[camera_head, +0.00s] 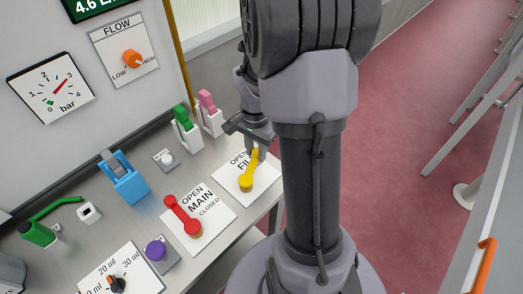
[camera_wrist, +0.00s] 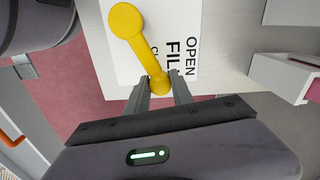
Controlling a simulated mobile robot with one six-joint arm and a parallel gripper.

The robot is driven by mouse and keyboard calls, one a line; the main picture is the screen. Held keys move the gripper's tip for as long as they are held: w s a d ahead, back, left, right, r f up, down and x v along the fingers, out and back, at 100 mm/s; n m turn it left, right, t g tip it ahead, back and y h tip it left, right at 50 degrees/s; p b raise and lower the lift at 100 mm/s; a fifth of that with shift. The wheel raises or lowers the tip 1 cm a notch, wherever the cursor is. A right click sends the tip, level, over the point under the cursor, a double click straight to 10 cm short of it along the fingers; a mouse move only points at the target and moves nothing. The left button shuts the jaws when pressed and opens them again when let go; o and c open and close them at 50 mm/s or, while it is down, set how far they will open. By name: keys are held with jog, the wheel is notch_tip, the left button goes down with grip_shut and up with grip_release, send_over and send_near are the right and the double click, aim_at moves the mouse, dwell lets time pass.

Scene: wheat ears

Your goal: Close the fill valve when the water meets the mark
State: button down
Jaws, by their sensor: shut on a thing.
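The yellow fill valve lever (camera_head: 247,178) sits on a white plate (camera_head: 232,180) marked OPEN and FIL, the rest hidden. Its round pivot is toward the front and its free end points back, near the word OPEN. In the wrist view the yellow lever (camera_wrist: 138,42) runs from the pivot at top left to its free end between my fingers. My gripper (camera_head: 257,148) is shut on that free end, and the gripper's two fingers (camera_wrist: 160,84) flank it. No water vessel or water mark is in view.
The red main valve lever (camera_head: 182,215) is left of the fill plate. Green (camera_head: 186,130) and pink (camera_head: 209,110) clips stand behind. A cut-off display (camera_head: 100,8) reads 4.6.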

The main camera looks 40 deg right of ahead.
jog(key=c, duration=1.1)
grip_release()
notch_tip(320, 180, up, 17)
jog(key=p, duration=0.6)
jog(key=shift+r, duration=0.2)
